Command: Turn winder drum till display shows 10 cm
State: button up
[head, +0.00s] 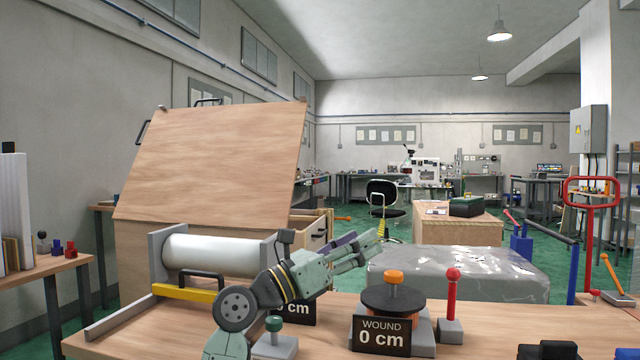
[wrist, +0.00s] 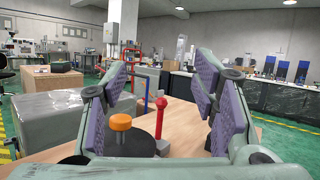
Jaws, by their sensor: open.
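The winder drum (head: 388,301) is a dark disc with an orange knob (head: 394,277) on top, on a grey base on the bench. The drum (wrist: 128,147) and its orange knob (wrist: 121,121) also show in the wrist view, beyond and between the fingers. The display (head: 381,337) in front of the drum reads "WOUND 0 cm". My gripper (head: 364,246) is open and empty, above and left of the drum, apart from it. In the wrist view my gripper (wrist: 160,100) has its purple-padded fingers spread wide.
A red-knobbed post (head: 453,295) stands right of the drum. A white roll (head: 215,254) in a grey frame, a second display (head: 295,311) partly hidden by my arm, and a green-knobbed post (head: 274,338) are to the left. A wrapped grey block (head: 460,272) lies behind.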

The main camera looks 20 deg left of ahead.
jog(key=s+a+r+t+h+p, duration=0.1)
jog(key=s+a+r+h, duration=0.2)
jog(key=s+r, duration=0.8)
jog(key=shift+s+a+h+p, duration=0.15)
jog(key=shift+s+h+p, duration=0.3)
jog(key=shift+h, duration=0.95)
jog(key=shift+s, duration=0.1)
